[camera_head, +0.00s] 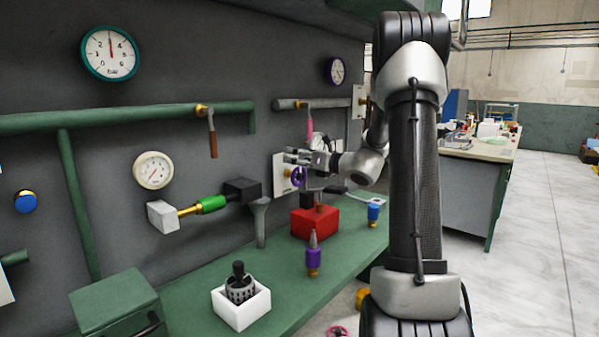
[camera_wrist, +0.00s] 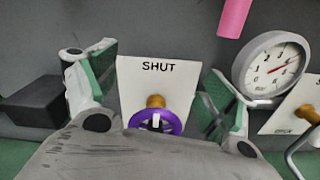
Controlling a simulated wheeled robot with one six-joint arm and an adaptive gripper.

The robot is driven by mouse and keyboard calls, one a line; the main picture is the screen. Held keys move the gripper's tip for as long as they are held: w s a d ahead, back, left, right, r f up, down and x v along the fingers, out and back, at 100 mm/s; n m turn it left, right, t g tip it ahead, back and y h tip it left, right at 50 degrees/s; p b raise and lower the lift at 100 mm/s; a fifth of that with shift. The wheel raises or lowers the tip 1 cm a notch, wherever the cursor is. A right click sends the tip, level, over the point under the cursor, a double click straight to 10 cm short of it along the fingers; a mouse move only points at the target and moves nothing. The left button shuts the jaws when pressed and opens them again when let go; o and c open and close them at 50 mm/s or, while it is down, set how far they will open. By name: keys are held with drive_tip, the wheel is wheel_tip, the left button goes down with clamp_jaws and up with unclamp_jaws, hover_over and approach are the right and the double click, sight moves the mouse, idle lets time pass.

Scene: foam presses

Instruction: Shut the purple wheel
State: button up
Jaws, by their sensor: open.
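The purple wheel (camera_wrist: 172,119) is on a brass stem in front of a white plate (camera_wrist: 130,85) marked SHUT. A white mark shows at its top in the wrist view; its lower part is hidden by my gripper body. In the head view the purple wheel (camera_head: 298,178) is on the wall above the bench, partly behind my gripper. My gripper (camera_wrist: 160,78) is open, with green-padded fingers to the left and right of the wheel, apart from it. It also shows in the head view (camera_head: 303,157).
A pink handle (camera_wrist: 234,17) hangs above right and a gauge (camera_wrist: 272,66) is close to the right finger. A black block (camera_wrist: 35,103) is at left.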

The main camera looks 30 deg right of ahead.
drive_tip(key=shift+r, duration=1.55)
drive_tip(key=s+a+f+n+g+y, duration=0.3)
drive_tip(key=s+a+n+g, duration=0.6)
drive_tip(key=s+a+n, duration=0.75)
drive_tip(key=s+a+f+n+g+h, duration=0.25)
drive_tip(key=s+n, duration=0.35)
drive_tip(key=s, duration=0.7)
drive_tip(key=s+d+f+n+g+h, duration=0.1)
drive_tip(key=s+d+n+h, duration=0.5)
drive_tip(key=s+n, duration=0.5)
drive_tip(key=d+n, duration=0.1)
drive_tip(key=d, duration=0.1)
drive_tip(key=shift+d+f+h, duration=0.35)
drive_tip(key=shift+d, duration=0.05)
